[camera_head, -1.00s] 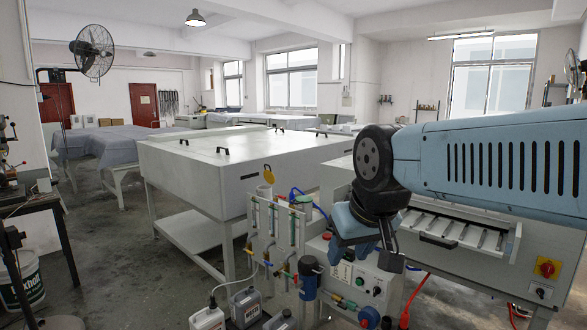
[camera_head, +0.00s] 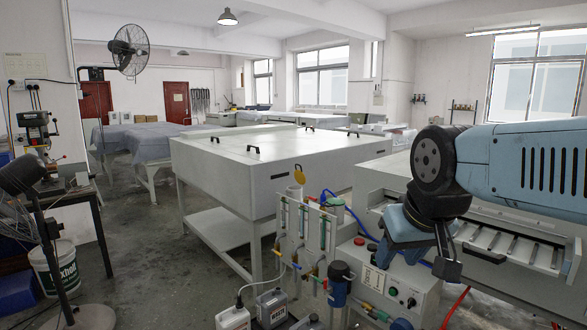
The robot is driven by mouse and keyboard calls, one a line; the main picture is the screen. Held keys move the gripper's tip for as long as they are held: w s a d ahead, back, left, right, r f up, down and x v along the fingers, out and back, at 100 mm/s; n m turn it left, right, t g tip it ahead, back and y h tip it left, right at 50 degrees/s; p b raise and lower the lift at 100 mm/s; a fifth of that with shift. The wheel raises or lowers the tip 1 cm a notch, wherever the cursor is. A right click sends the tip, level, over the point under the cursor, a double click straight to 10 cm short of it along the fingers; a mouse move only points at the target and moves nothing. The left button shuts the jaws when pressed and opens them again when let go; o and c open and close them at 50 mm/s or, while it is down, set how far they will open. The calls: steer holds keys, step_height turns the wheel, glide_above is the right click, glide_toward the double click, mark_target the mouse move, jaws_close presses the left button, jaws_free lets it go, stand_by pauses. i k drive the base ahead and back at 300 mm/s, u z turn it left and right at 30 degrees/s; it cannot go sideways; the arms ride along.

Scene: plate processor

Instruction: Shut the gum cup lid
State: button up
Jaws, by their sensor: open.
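The gum cup appears to be the small white cup (camera_head: 295,191) at the back of the bottle-and-tube panel, near the large white cabinet. A yellow round lid (camera_head: 299,174) stands raised above its rim, so it looks open. My gripper (camera_head: 418,262) is to the right of the cup, over the grey control box, and points downward. It is open, with a dark finger showing on its right side. I see nothing between its fingers. It is well apart from the lid.
The white processor cabinet (camera_head: 255,178) stands behind the cup. The upright tube panel (camera_head: 312,225) is in front of it, with grey bottles (camera_head: 272,305) below. The grey control box (camera_head: 380,285) lies under my gripper.

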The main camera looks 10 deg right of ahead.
mark_target(300, 177)
steer(key=i, duration=0.5)
steer(key=z, duration=5.6)
steer(key=i, duration=0.6)
steer(key=z, duration=5.8)
steer(key=i, duration=1.3)
steer(key=u, duration=0.35)
